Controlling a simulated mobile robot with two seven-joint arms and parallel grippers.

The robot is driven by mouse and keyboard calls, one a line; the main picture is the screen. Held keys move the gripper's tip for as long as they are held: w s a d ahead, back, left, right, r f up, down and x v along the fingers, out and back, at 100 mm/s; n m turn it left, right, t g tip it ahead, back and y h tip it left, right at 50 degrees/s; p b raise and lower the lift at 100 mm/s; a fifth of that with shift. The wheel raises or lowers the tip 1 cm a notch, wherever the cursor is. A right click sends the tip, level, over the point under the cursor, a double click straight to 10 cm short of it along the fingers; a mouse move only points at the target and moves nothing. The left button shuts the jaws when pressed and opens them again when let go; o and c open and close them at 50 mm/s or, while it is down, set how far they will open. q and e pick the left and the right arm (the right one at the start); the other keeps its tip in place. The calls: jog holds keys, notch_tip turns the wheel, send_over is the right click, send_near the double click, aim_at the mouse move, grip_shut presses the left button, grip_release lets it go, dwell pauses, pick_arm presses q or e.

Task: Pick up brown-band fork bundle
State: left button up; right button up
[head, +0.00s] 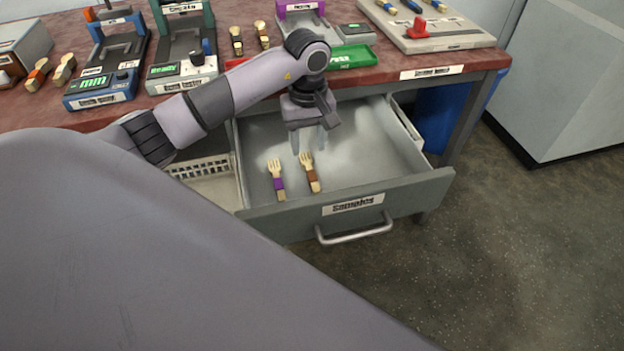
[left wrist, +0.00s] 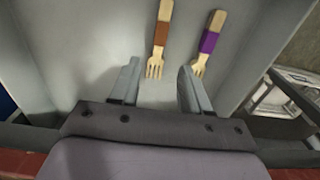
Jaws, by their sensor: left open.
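The brown-band fork bundle (head: 310,172) lies in the open drawer, right of the purple-band fork bundle (head: 276,180) in the head view. Both lie flat on the drawer floor with tines toward the back. In the left wrist view the brown-band bundle (left wrist: 159,38) is left of the purple-band bundle (left wrist: 208,43). My left gripper (head: 309,143) is open and empty over the drawer, just behind the brown-band bundle. In the left wrist view the gripper fingers (left wrist: 157,84) stand apart, with the brown-band tines ahead of the gap between them. My right gripper is not in view.
The drawer front (head: 420,192) has a "Samples" label and a handle (head: 354,232). Presses, a green tray (head: 350,57) and other utensils stand on the red worktop (head: 385,68) above. The drawer floor right of the forks is clear.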

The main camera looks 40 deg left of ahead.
aim_at(309, 169)
pick_arm(q)
jog(key=f, duration=0.4)
jog(key=f+b, duration=0.1)
jog(key=f, duration=0.2)
jog(key=shift+d+f, duration=0.2)
jog(key=shift+f, duration=0.15)
grip_shut()
